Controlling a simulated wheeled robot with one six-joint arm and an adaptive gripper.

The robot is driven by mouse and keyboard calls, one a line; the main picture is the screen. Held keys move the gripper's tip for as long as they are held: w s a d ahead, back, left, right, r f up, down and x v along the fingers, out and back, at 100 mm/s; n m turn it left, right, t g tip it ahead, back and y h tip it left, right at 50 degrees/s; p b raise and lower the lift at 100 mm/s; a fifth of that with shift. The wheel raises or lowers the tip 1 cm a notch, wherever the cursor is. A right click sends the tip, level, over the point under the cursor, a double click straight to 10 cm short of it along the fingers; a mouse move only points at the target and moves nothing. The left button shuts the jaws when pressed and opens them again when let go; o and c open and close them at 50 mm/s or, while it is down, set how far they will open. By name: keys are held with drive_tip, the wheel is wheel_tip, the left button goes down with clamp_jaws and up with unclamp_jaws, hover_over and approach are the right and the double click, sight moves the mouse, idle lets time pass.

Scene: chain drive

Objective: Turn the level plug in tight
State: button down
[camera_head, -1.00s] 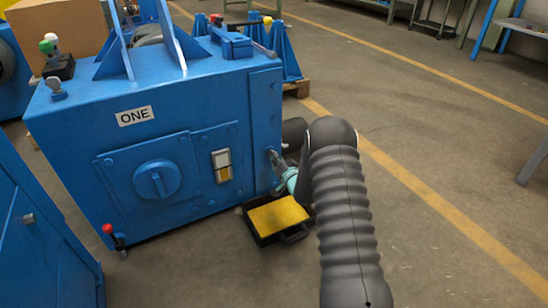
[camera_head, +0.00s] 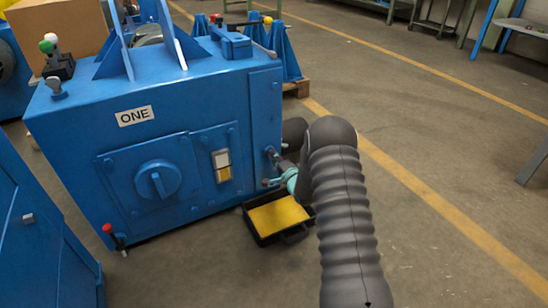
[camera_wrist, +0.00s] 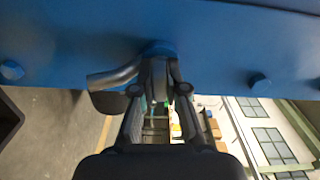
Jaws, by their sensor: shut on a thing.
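The level plug (camera_wrist: 158,70) sits in the blue face of the machine, between my fingertips in the wrist view. Its head is largely hidden by the fingers, and I cannot tell how far in it is. My gripper (camera_wrist: 159,90) is shut on it, one finger on each side. In the head view my gripper (camera_head: 274,168) is at the lower right edge of the blue housing (camera_head: 75,140) marked ONE, partly hidden by my arm.
A bent grey pipe (camera_wrist: 113,76) sticks out just left of the plug. Bolt heads (camera_wrist: 260,82) stand on the same face. A black tray with a yellow inside (camera_head: 278,216) lies on the floor below my gripper. Open floor lies to the right.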

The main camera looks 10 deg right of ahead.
drive_tip(key=shift+s+f+m, duration=0.1)
drive_tip(key=shift+f+m, duration=0.05)
drive_tip(key=shift+m, duration=0.45)
drive_tip(key=c, duration=1.2)
unclamp_jaws()
drive_tip(key=shift+d, duration=0.1)
drive_tip(key=v, duration=1.2)
